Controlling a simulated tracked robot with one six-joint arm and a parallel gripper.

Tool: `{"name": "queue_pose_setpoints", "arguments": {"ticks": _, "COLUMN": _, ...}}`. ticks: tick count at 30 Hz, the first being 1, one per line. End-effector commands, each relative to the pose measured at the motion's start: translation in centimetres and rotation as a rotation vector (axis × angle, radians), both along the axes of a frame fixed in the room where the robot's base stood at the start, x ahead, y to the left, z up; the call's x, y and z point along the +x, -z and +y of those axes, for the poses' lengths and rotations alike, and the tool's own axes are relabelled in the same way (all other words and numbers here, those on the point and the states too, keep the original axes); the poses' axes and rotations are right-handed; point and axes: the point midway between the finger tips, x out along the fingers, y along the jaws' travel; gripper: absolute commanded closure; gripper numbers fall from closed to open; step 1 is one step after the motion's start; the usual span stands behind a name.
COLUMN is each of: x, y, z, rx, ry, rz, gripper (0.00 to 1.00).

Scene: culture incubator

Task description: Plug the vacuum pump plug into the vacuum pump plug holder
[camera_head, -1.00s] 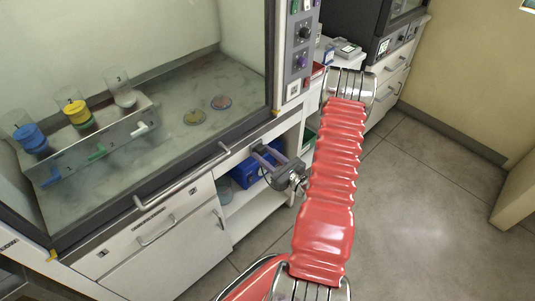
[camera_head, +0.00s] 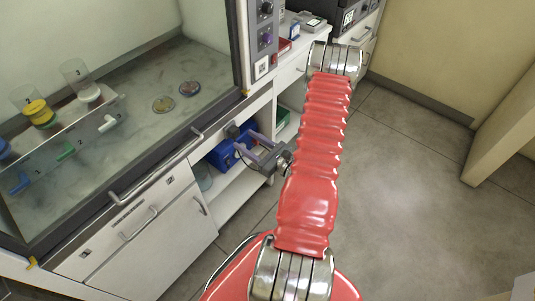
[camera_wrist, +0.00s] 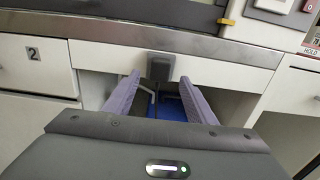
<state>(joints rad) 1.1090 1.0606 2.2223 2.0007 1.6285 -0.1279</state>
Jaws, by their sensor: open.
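A small dark grey block (camera_wrist: 160,66) sits at the front edge under the fume hood's worktop, with a thin dark cable hanging below it. It also shows in the head view (camera_head: 232,131). I cannot tell whether it is the vacuum pump plug, its holder, or both together. My gripper (camera_wrist: 160,79) is open, with its two purple fingers pointing forward, one on each side below the block and apart from it. In the head view my gripper (camera_head: 243,141) is in front of the open shelf. No separate plug or holder can be made out.
A blue bin (camera_head: 222,155) stands on the open shelf behind my fingers. A drawer front (camera_wrist: 36,66) marked 2 is at left. The hood worktop (camera_head: 135,115) holds dishes and a rack. The floor (camera_head: 400,200) at right is clear.

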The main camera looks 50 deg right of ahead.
Motion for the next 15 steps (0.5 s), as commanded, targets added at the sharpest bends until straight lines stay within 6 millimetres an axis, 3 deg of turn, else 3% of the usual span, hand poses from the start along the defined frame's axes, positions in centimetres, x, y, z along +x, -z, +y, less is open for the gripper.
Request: {"name": "queue_pose_setpoints", "arguments": {"ticks": 15, "x": -6.4, "y": 0.0, "z": -0.3, "rx": 0.000, "ry": 0.004, "rz": -0.001, "gripper": 0.49}}
